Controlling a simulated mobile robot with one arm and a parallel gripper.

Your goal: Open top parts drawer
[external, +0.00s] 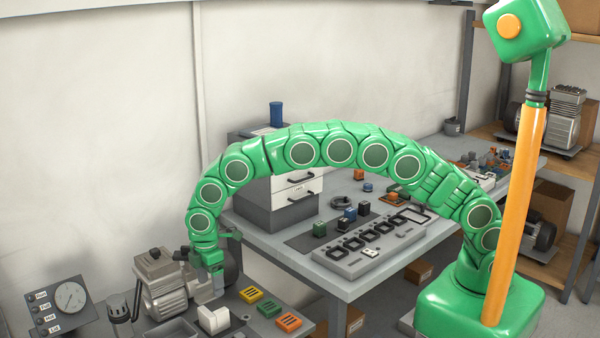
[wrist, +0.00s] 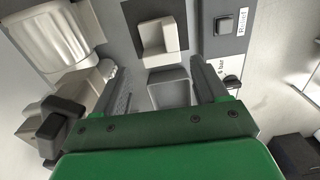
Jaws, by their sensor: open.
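The parts drawer cabinet (external: 250,208) stands on the far table, grey with white drawer fronts. A drawer front with a dark handle (external: 301,178) shows just below my arm, and another handle (external: 299,197) is under it. My arched arm hides part of the cabinet's upper front, so I cannot tell which drawer is topmost. The visible drawers look shut. My gripper (external: 213,286) is low at the front left, over the near bench and well away from the cabinet. In the wrist view my gripper (wrist: 165,76) is open, its fingers apart with nothing held.
A compressor (external: 160,283) and a gauge panel (external: 60,305) are beside my gripper. A white bracket (external: 213,319) is below it; the bracket also shows in the wrist view (wrist: 157,48). Coloured blocks (external: 269,309) lie to the right. A grey fixture tray (external: 350,262) is before the cabinet.

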